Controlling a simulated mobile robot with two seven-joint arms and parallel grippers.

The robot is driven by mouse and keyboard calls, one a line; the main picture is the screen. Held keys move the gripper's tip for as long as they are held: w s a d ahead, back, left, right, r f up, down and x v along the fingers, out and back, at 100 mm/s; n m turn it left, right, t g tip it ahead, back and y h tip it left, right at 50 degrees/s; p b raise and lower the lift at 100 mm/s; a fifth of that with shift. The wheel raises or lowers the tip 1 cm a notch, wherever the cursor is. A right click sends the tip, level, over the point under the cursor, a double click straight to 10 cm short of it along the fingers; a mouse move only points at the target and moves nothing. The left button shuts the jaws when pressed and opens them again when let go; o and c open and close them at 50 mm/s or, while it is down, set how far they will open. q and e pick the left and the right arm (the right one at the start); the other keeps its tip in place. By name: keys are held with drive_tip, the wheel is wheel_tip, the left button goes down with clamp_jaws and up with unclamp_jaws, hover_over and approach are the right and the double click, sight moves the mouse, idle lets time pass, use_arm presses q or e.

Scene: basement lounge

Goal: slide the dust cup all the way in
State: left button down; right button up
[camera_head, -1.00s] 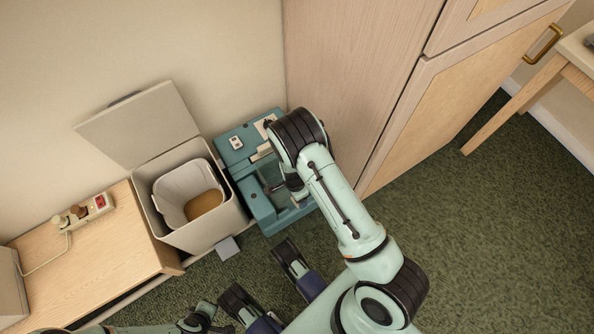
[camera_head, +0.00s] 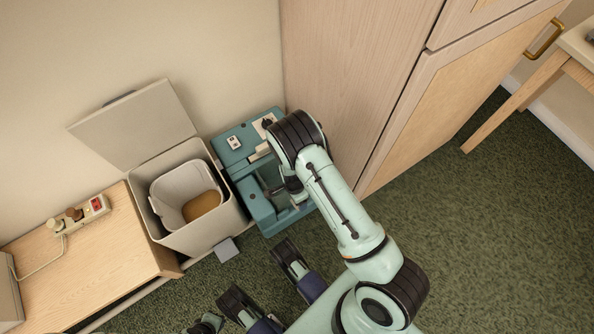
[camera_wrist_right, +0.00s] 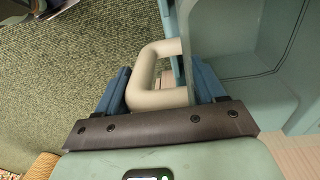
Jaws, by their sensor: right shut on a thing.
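The teal floor machine (camera_head: 262,208) stands against the wall beside the wooden cabinet. My right arm reaches over it and hides part of its recessed front. In the right wrist view, a beige loop handle (camera_wrist_right: 143,80), apparently the dust cup's, lies between the two blue fingers of my right gripper (camera_wrist_right: 160,84), which is shut on it. The handle meets a grey-teal panel at the right; how deep the cup sits cannot be told.
An open beige bin (camera_head: 233,215) with an inner bucket stands left of the machine, its lid (camera_head: 135,125) raised. A low wooden table (camera_head: 100,255) with a power strip (camera_head: 80,216) is farther left. The cabinet (camera_head: 335,70) closes off the right. Green carpet is free at right.

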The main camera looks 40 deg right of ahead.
use_arm(q)
drive_tip(key=shift+f, duration=0.15)
use_arm(e)
drive_tip(key=shift+f, duration=0.3)
idle(0.3)
drive_tip(key=o, duration=1.3)
drive_tip(key=shift+o, duration=0.2)
drive_tip(key=r+p, duration=0.1)
drive_tip(key=r, duration=0.2)
drive_tip(key=r+p, duration=0.1)
drive_tip(key=r, duration=0.2)
drive_tip(key=r+p, duration=0.1)
drive_tip(key=r, duration=0.2)
drive_tip(key=shift+w+a, duration=0.15)
drive_tip(key=shift+w, duration=0.2)
wheel_tip(320, 180, up, 4)
drive_tip(key=shift+w+f+p, duration=0.15)
drive_tip(key=shift+p, duration=0.55)
drive_tip(key=shift+r, duration=0.35)
use_arm(q)
drive_tip(key=w+d+r+t, duration=0.1)
drive_tip(key=w+d+r, duration=0.1)
drive_tip(key=w+r, duration=0.2)
wheel_tip(320, 180, up, 3)
drive_tip(key=shift+w+r+m+t, duration=0.2)
drive_tip(key=shift+w+m+t, duration=0.1)
drive_tip(key=shift+t, duration=0.1)
